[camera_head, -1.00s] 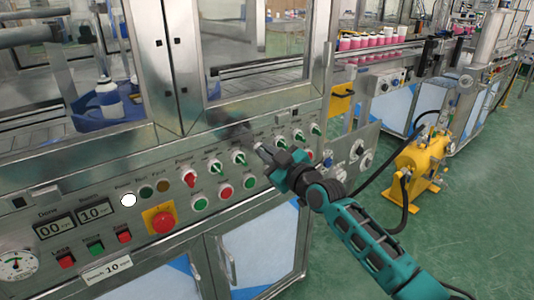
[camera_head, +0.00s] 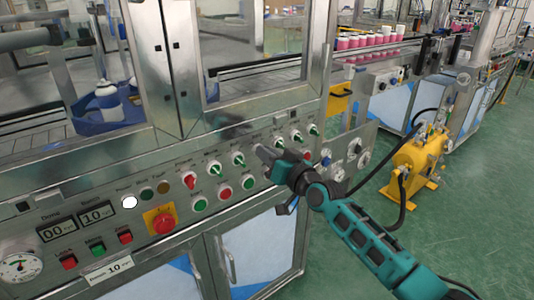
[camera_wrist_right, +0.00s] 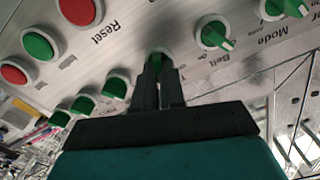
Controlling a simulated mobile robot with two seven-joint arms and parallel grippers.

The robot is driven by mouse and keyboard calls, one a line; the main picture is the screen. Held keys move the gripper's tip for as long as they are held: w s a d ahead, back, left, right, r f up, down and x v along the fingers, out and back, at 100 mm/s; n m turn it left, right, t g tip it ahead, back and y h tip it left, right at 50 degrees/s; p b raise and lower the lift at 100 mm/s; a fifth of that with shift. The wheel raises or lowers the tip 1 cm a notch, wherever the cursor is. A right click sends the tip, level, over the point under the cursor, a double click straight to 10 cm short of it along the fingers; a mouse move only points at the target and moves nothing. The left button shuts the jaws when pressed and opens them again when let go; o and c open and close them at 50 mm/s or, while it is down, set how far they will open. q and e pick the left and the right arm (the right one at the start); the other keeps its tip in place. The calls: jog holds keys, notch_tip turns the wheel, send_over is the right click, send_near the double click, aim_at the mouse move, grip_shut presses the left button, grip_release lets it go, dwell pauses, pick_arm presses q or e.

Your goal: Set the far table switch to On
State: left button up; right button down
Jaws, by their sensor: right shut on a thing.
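My right gripper (camera_wrist_right: 158,78) is shut on a green selector knob (camera_wrist_right: 156,58) on the steel control panel (camera_head: 130,225). The fingers hide most of this knob, and its label is mostly covered, so its setting cannot be read. In the head view my right gripper (camera_head: 263,153) sits against the panel, in the row of knobs. The knob labelled Belt (camera_wrist_right: 213,34) is beside the held one. The knob at the edge of the wrist view (camera_wrist_right: 283,8) is labelled Mode. My left gripper is not in view.
Several more green knobs (camera_head: 297,137) continue along the row to the right. Green and red push buttons (camera_head: 225,193) lie below the row, and a red emergency stop (camera_head: 162,220) sits to the left. A yellow tank (camera_head: 420,158) stands on the clear green floor.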

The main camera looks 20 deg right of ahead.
jog(key=shift+m, duration=0.9)
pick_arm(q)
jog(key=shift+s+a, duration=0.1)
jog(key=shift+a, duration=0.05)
pick_arm(e)
jog(key=shift+f, duration=0.1)
jog(key=c, duration=1.2)
grip_release()
jog(key=shift+d, duration=0.1)
pick_arm(q)
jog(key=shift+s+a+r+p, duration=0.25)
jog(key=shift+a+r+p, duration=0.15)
jog(key=shift+p, duration=0.65)
pick_arm(e)
jog(key=v, duration=1.3)
